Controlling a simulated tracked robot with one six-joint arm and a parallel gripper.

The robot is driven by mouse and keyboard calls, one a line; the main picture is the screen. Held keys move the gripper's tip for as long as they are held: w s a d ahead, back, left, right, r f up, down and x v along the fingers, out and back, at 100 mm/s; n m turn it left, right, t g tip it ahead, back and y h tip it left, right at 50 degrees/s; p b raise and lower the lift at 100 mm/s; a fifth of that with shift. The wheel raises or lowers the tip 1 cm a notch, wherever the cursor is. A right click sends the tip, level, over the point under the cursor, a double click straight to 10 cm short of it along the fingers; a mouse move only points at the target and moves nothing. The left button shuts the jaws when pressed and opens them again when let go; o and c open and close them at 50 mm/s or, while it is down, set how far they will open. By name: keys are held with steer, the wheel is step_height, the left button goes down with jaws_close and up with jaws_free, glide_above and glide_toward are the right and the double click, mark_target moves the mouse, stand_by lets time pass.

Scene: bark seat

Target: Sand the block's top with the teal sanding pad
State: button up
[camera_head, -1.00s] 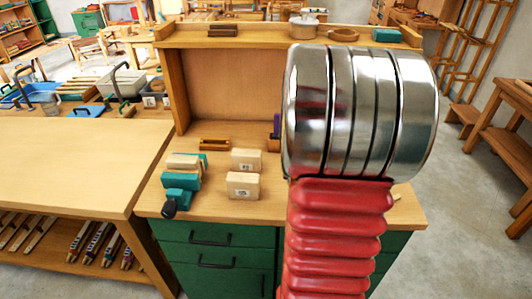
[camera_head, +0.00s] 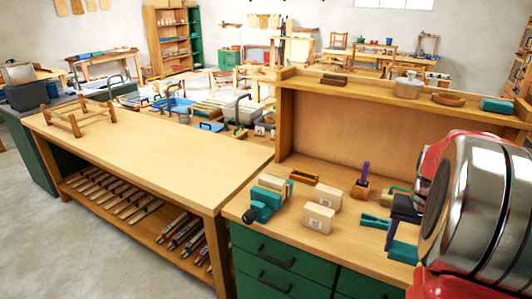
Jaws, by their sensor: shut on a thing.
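A pale wooden block (camera_head: 272,181) sits in a teal vise (camera_head: 265,196) with a black handle at the bench's front left. My gripper (camera_head: 391,238) is a dark shape at the right, partly hidden by my large arm joint. It is shut on a teal block-like piece (camera_head: 403,251), which looks like the sanding pad, low over or on the bench top; I cannot tell if it touches. The gripper is well to the right of the vise. Its fingertips are small and hard to make out.
Two pale labelled blocks (camera_head: 318,217) stand right of the vise, with a brown tray (camera_head: 304,177) behind. A purple-handled tool (camera_head: 364,175) and a forked teal item (camera_head: 375,221) are nearer my gripper. Another teal block (camera_head: 497,105) lies on the upper shelf. The long left bench (camera_head: 150,140) is mostly clear.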

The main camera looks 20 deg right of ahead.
steer(key=w+a+f+n, duration=0.2)
steer(key=w+a, duration=0.5)
steer(key=w, duration=0.1)
steer(key=w+a+f+n, duration=0.2)
steer(key=w+a, duration=0.4)
steer(key=w, duration=0.2)
steer(key=w+a+f+n, duration=0.2)
steer(key=w+a, duration=0.1)
steer(key=a, duration=0.8)
steer(key=w+a+f+n, duration=0.2)
steer(key=w+a+n, duration=0.1)
steer(key=a, duration=0.9)
steer(key=shift+w+a+f, duration=0.2)
steer(key=shift+w+a, duration=0.05)
steer(key=shift+w, duration=0.15)
steer(key=shift+s, duration=0.1)
